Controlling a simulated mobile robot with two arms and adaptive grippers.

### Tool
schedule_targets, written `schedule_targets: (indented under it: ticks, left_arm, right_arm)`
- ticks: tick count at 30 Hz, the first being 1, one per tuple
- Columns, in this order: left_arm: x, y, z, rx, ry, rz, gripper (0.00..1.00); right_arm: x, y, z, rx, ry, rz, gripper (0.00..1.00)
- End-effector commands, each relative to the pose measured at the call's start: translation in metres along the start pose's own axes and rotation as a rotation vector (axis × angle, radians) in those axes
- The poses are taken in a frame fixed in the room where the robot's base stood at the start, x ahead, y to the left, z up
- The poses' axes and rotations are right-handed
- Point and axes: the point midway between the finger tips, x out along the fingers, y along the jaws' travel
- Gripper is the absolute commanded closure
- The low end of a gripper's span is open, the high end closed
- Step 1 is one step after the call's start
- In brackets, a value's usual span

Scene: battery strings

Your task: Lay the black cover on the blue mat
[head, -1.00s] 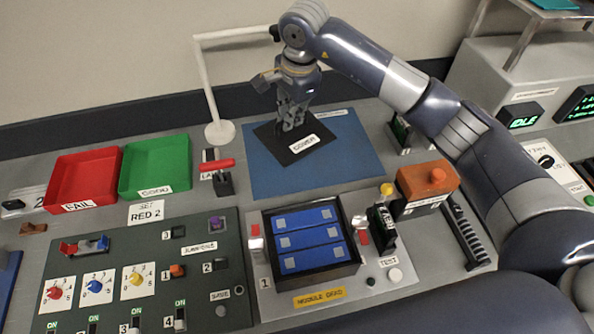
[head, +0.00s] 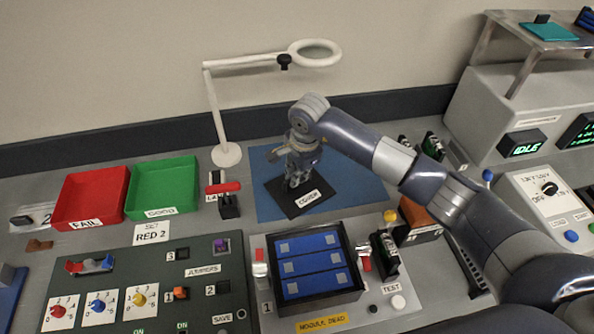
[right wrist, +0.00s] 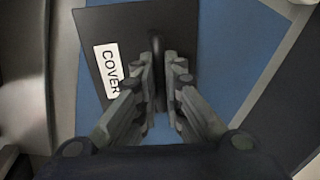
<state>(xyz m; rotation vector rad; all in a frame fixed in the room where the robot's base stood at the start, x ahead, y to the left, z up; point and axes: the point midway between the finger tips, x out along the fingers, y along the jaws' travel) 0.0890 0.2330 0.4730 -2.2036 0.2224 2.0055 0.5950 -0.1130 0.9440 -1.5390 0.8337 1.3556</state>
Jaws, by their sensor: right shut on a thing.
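The black cover (head: 283,201), with a white COVER label, is a flat square plate over the near left part of the blue mat (head: 356,190). My right gripper (head: 293,183) points down at it from above. In the right wrist view its fingers (right wrist: 159,90) are shut on the cover's upright black handle (right wrist: 158,50), and the cover (right wrist: 115,30) lies flat below them with blue mat (right wrist: 240,45) around it. The cover looks level and at or very close to the mat; I cannot tell if it touches. My left gripper is not in view.
A white magnifier lamp (head: 228,155) stands behind the mat's left corner. A red-handled lever (head: 226,195) is left of the mat. The open box of blue modules (head: 311,268) is in front. Red (head: 90,195) and green (head: 162,188) trays are further left.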

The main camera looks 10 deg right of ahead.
Motion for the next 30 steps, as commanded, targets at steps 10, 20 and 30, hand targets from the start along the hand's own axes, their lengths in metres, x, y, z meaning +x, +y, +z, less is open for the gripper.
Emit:
schedule_targets:
  ticks: [10, 20, 30]
  left_arm:
    - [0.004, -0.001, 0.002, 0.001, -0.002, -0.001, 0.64]
    - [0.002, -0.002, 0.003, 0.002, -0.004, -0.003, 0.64]
    - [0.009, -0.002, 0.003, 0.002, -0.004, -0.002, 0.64]
  right_arm:
    - [0.003, 0.0, -0.001, 0.0, 0.001, -0.003, 0.89]
    - [0.002, 0.0, 0.0, 0.0, 0.001, -0.003, 0.71]
    - [-0.025, -0.002, -0.002, -0.002, 0.003, -0.008, 0.71]
